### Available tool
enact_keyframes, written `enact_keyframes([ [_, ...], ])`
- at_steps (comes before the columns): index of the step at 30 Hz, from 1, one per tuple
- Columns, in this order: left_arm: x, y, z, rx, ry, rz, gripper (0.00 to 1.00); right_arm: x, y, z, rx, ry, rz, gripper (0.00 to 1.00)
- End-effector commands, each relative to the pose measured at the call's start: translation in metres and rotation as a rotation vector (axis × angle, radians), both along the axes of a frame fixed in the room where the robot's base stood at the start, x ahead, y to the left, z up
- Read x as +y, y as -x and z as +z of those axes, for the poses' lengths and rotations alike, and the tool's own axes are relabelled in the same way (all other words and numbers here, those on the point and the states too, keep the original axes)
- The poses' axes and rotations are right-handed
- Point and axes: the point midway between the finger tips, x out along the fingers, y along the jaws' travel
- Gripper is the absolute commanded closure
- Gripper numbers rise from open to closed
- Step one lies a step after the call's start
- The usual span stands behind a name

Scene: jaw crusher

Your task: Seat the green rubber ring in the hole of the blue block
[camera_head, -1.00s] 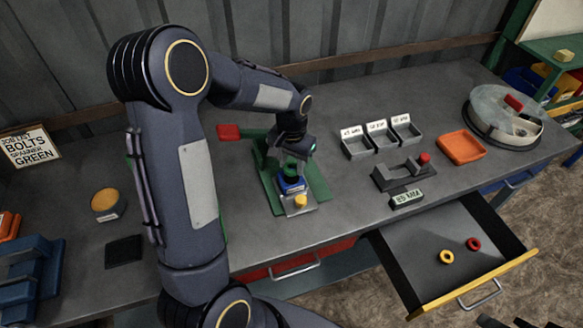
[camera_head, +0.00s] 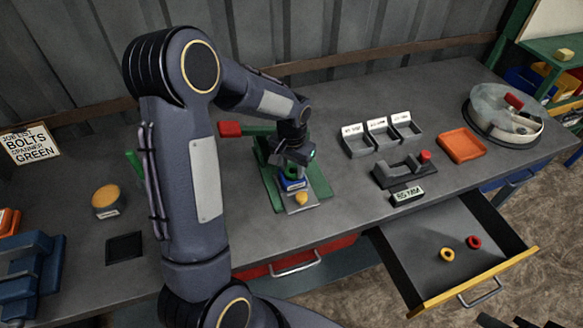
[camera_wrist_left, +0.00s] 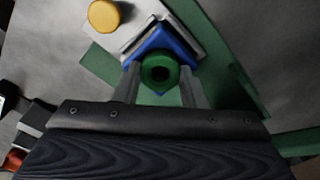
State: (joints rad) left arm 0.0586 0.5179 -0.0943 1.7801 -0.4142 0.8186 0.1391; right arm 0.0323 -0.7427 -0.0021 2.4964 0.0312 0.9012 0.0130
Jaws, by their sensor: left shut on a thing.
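The blue block (camera_head: 293,184) sits on a pale plate on the green press base (camera_head: 318,182). It also shows in the left wrist view (camera_wrist_left: 160,42). My left gripper (camera_head: 294,168) is right over the block, pointing down, and hides its top in the head view. In the left wrist view, the gripper (camera_wrist_left: 160,85) is shut on the green rubber ring (camera_wrist_left: 160,70), a thick ring with a dark centre. The ring overlaps the block's near part there; I cannot tell whether it touches the block or enters the hole. My right gripper cannot be made out clearly.
A yellow knob (camera_head: 302,198) stands just in front of the block. A red-handled lever (camera_head: 230,129) is at its left. Grey bins (camera_head: 357,145), a grey fixture (camera_head: 400,174) and an orange tray (camera_head: 461,146) lie right. An open drawer (camera_head: 437,287) holds a yellow and a red ring.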

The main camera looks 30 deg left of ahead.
Motion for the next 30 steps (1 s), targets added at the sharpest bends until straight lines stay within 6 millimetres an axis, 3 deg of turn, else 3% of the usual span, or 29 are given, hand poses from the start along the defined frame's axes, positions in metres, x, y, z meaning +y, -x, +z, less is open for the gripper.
enact_keyframes([
  [1, -0.001, 0.008, -0.014, 0.029, 0.003, 0.001, 0.59, 0.0, 0.0, -0.003, 0.0, 0.0, 0.0, 0.68],
  [4, -0.001, 0.008, -0.015, 0.029, 0.003, 0.002, 0.46, 0.0, 0.0, -0.004, 0.0, 0.0, 0.0, 0.68],
  [6, -0.001, 0.008, -0.014, 0.029, 0.003, 0.003, 0.45, 0.0, 0.0, -0.003, 0.0, 0.0, 0.0, 0.68],
  [11, 0.0, 0.008, 0.0, 0.029, 0.003, 0.004, 0.44, 0.0, 0.0, 0.01, 0.0, 0.0, 0.0, 0.68],
  [13, 0.0, 0.007, 0.007, 0.026, 0.002, 0.003, 0.41, 0.0, 0.0, 0.006, -0.001, 0.0, 0.0, 0.68],
  [24, -0.001, 0.005, 0.093, 0.017, 0.002, 0.0, 0.41, 0.0, 0.0, 0.001, 0.0, 0.0, 0.0, 0.68],
  [30, -0.001, 0.006, 0.118, 0.019, 0.002, 0.0, 0.41, 0.0, 0.0, 0.0, 0.0, 0.0, 0.0, 0.68],
])
